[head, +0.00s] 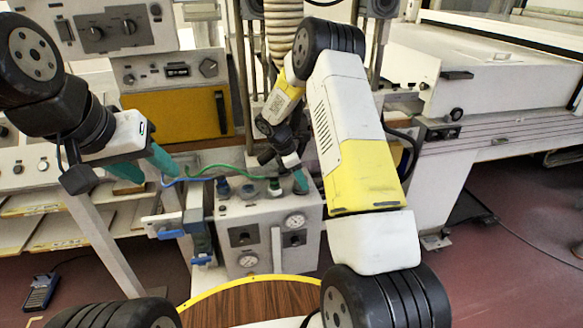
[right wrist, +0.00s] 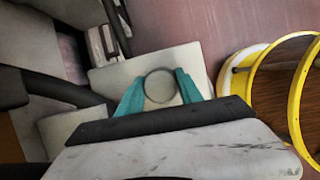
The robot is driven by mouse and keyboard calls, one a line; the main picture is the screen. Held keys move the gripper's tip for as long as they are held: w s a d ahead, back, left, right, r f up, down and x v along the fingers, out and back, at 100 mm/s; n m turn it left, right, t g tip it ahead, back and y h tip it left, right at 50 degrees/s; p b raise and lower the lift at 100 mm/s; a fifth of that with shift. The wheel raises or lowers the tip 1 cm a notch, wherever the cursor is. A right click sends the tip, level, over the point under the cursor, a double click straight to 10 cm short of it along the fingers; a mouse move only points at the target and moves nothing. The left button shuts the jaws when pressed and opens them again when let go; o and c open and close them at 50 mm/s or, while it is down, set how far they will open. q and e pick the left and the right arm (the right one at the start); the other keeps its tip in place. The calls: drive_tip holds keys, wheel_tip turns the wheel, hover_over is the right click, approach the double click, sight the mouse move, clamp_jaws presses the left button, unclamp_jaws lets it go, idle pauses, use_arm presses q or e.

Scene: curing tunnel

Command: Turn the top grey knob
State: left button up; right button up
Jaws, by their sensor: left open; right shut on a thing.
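A round grey knob (right wrist: 160,86) stands on the flat pale top of a box in the right wrist view. My right gripper (right wrist: 158,80) is shut on it, one teal finger against each side. In the head view my right gripper (head: 299,181) reaches down to the top of the grey box with gauges (head: 262,238), near its right end. The knob itself is hidden there by the gripper. My left gripper (head: 154,172) is open and empty at the left, its teal fingers apart, away from the knob.
A green hose (head: 235,170) and a blue hose (head: 178,181) run to fittings on the box top, left of my right gripper. Blue valve parts (head: 197,230) stick out at the box's left. A yellow-rimmed wooden round top (head: 250,300) stands in front.

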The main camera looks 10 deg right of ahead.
drive_tip(key=shift+m+g, duration=0.4)
drive_tip(key=shift+m, duration=0.6)
drive_tip(key=o, duration=1.4)
drive_tip(key=shift+c, duration=0.2)
drive_tip(key=v, duration=0.7)
drive_tip(key=shift+r, duration=0.35)
drive_tip(key=shift+a, duration=0.15)
